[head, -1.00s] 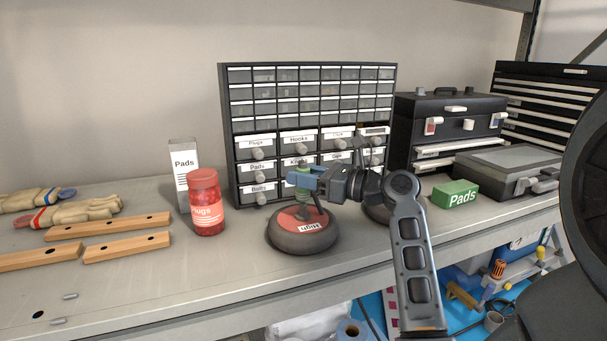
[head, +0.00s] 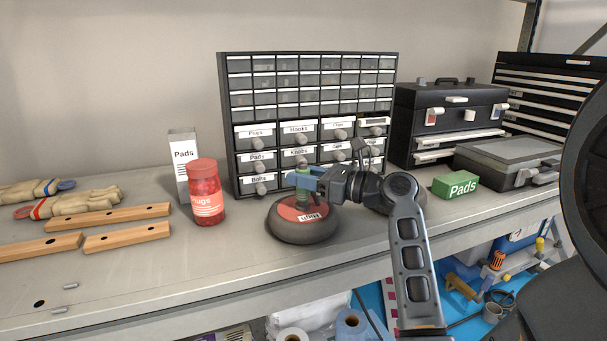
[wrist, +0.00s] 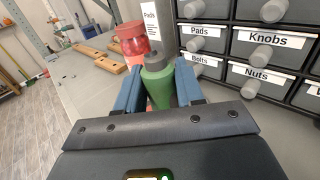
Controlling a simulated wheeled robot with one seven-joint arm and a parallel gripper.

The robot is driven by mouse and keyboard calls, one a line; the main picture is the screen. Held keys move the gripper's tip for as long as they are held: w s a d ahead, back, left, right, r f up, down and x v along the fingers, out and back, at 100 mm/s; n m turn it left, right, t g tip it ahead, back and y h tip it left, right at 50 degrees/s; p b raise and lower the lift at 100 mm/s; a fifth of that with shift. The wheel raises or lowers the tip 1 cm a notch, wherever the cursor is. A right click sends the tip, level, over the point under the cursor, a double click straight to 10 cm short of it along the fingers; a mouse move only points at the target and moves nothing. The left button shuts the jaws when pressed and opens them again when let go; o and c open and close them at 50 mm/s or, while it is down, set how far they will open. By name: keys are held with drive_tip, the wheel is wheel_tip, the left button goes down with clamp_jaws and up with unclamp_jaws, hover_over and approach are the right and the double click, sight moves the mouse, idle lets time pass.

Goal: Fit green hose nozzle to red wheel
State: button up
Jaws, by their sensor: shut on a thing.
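The green hose nozzle (head: 303,181) is upright, with a dark grey top. My gripper (head: 308,178) is shut on it, one blue finger on each side. The nozzle also shows between the fingers in the wrist view (wrist: 158,88). The red wheel (head: 290,210) lies flat on the bench, with a dark tyre and a white label on its red face. The nozzle stands over the middle of this face, its lower end at or very close to the wheel. I cannot tell whether it is seated.
A drawer cabinet (head: 310,110) stands close behind the wheel. A red jar (head: 205,205) and a white Pads box (head: 183,150) stand to the left. Another dark round thing is partly hidden behind my arm. A green Pads box (head: 455,186) lies to the right.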

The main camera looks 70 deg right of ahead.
drive_tip(key=shift+f, duration=0.3)
drive_tip(key=shift+f, duration=0.35)
drive_tip(key=shift+f, duration=0.3)
drive_tip(key=o, duration=1.2)
drive_tip(key=shift+s+a+b, duration=0.15)
drive_tip(key=shift+s+b, duration=0.2)
drive_tip(key=shift+s, duration=1.6)
drive_tip(key=shift+s+a+b, duration=0.15)
drive_tip(key=shift+s+b, duration=0.2)
drive_tip(key=shift+s, duration=1.6)
